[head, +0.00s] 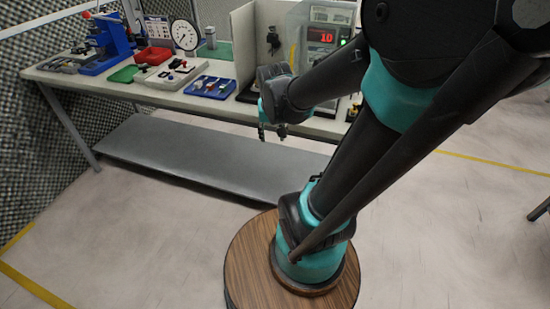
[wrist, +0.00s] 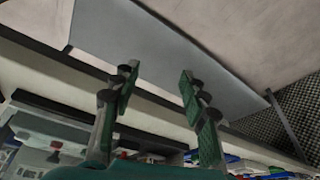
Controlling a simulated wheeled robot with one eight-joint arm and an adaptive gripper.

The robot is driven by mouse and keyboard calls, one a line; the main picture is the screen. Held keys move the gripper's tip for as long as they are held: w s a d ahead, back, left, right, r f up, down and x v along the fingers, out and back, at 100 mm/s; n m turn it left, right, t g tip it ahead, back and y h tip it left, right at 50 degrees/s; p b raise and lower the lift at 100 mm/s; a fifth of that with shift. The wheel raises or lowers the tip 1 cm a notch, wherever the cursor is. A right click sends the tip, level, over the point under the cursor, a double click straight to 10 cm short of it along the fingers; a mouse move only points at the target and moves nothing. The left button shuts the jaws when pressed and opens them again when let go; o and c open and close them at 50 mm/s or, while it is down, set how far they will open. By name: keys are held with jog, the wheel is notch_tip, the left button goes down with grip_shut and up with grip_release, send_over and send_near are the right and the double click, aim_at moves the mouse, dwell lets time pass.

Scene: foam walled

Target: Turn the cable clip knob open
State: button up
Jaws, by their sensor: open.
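I cannot make out a cable clip knob in either view; the items on the workbench (head: 150,93) are small, and my arm hides part of the bench's right side. My gripper (head: 272,132) hangs in front of the bench's front edge, empty. In the wrist view its two green fingers (wrist: 158,82) are spread well apart with nothing between them. Behind them are the bench edge and the grey lower shelf.
On the bench are a blue press (head: 108,45), a red bin (head: 153,56), a dial gauge (head: 185,36), a blue tray (head: 210,86) and a device with a red display (head: 325,37). A grey lower shelf (head: 200,150) runs underneath. A round wooden stool-like top (head: 245,265) is in front.

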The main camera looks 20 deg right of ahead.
jog(key=s+a+f+n, duration=0.1)
jog(key=s+f+n, duration=0.1)
jog(key=s+f, duration=0.2)
jog(key=shift+s+f+y, duration=0.3)
jog(key=shift+s+f, duration=0.05)
jog(key=shift+s, duration=0.65)
